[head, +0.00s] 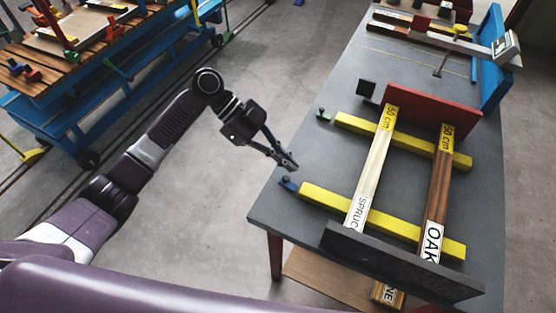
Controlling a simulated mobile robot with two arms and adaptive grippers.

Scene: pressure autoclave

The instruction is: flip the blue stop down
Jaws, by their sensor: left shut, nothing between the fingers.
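The blue stop (288,185) is a small blue piece at the table's left edge, by the left end of the near yellow bar (330,198). It looks tilted, with a dark knob at its top; its exact angle is too small to tell. My left gripper (291,164) is shut and empty. Its fingertips are just above and beyond the blue stop in the picture; I cannot tell whether they touch it. My right gripper is not in view.
On the grey table (300,215), a spruce board (373,165) and an oak board (438,190) lie across two yellow bars, between a red plate (430,108) and a dark beam (400,262). A green stop (323,115) is by the far bar. Open floor lies left.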

